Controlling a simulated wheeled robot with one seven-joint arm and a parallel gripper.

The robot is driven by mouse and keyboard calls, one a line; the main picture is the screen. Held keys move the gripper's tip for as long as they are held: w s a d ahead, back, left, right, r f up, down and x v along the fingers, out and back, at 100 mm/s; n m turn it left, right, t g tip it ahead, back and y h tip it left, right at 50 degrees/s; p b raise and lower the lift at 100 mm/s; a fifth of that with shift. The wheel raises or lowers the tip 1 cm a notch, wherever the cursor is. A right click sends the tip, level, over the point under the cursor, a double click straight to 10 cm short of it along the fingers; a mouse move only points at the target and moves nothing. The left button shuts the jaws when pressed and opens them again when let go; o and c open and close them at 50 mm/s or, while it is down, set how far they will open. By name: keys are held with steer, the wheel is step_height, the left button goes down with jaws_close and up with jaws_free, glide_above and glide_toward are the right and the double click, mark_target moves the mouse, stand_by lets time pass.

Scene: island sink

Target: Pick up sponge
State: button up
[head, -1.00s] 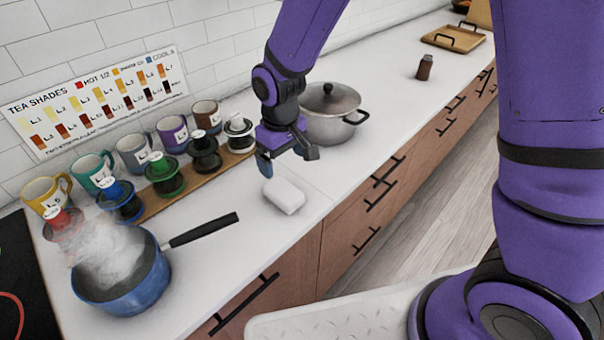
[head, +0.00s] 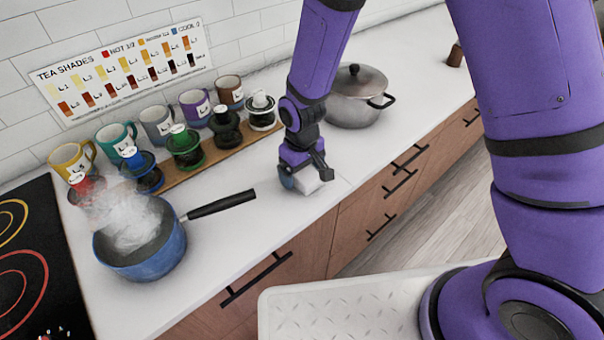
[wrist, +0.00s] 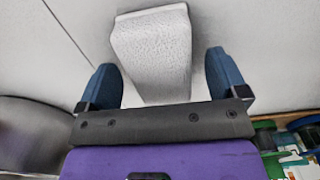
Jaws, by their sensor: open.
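The white sponge (head: 308,181) lies on the white counter, partly hidden behind my gripper in the head view. In the wrist view the sponge (wrist: 155,50) fills the upper middle, a pale textured block. My gripper (head: 305,184) points down at it. In the wrist view my gripper (wrist: 162,80) is open, with one blue fingertip on each side of the sponge's near end. I see gaps between the sponge and both fingers. The sponge's far part extends past the fingertips.
A steel pot (head: 355,97) with a lid stands behind my gripper. A wooden board (head: 205,162) with colored cups and several mugs stands along the wall to the left. A steaming blue saucepan (head: 140,240) stands at front left, its handle pointing toward my gripper.

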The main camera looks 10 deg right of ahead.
steer(key=shift+f, duration=0.55)
steer(key=c, duration=1)
steer(key=shift+r, duration=0.2)
steer(key=shift+r, duration=0.5)
step_height(320, 180, up, 2)
steer(key=shift+r, duration=0.1)
steer(key=shift+s+r, duration=0.1)
steer(key=shift+s, duration=0.55)
steer(key=s+r, duration=0.1)
steer(key=s, duration=1.3)
steer(key=shift+s+a+r, duration=0.15)
steer(key=shift+s+a, duration=0.15)
steer(key=shift+s, duration=0.05)
